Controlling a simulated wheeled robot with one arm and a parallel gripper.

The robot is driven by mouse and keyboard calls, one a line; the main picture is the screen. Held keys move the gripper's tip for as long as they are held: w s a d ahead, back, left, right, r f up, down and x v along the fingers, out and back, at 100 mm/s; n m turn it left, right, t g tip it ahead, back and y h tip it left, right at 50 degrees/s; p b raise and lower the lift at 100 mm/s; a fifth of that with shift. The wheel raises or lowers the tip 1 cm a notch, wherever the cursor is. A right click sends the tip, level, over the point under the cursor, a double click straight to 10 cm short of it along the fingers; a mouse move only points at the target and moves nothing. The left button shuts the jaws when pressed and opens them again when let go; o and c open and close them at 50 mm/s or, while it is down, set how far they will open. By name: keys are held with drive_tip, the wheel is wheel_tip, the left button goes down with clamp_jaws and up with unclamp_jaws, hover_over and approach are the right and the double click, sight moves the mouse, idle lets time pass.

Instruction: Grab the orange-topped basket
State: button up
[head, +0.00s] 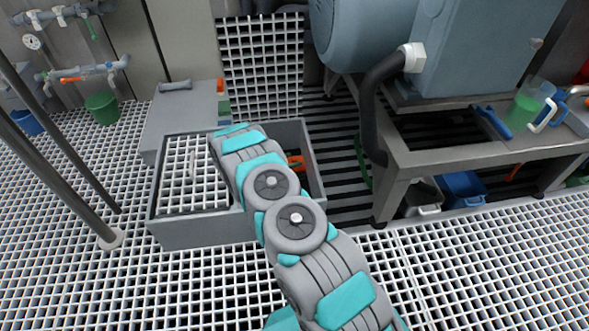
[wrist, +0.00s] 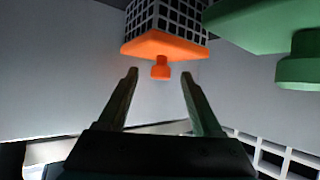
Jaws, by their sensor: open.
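The orange-topped basket (wrist: 165,42) is at the top middle of the wrist view, with a dark grid body and an orange top with a knob. It appears upside down in that picture. My gripper (wrist: 160,77) is open and empty. Its fingertips point at the knob, one to each side, and the knob shows just beyond the tips. I cannot tell whether they touch. In the head view my arm reaches over the grey bin (head: 200,233) and hides the gripper. An orange piece (head: 296,162) shows inside the bin, beside my arm; I cannot tell whether it is the basket's top.
A green-topped thing (wrist: 265,25) with a green knob is close by at the right in the wrist view. A white grating (head: 190,175) covers the bin's left part. A steel bench (head: 480,145) stands right of the bin. Grated floor in front is clear.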

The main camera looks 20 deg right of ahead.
drive_tip(key=shift+w+d+f, duration=0.15)
drive_tip(key=shift+d, duration=0.15)
clamp_jaws()
idle(0.3)
idle(0.9)
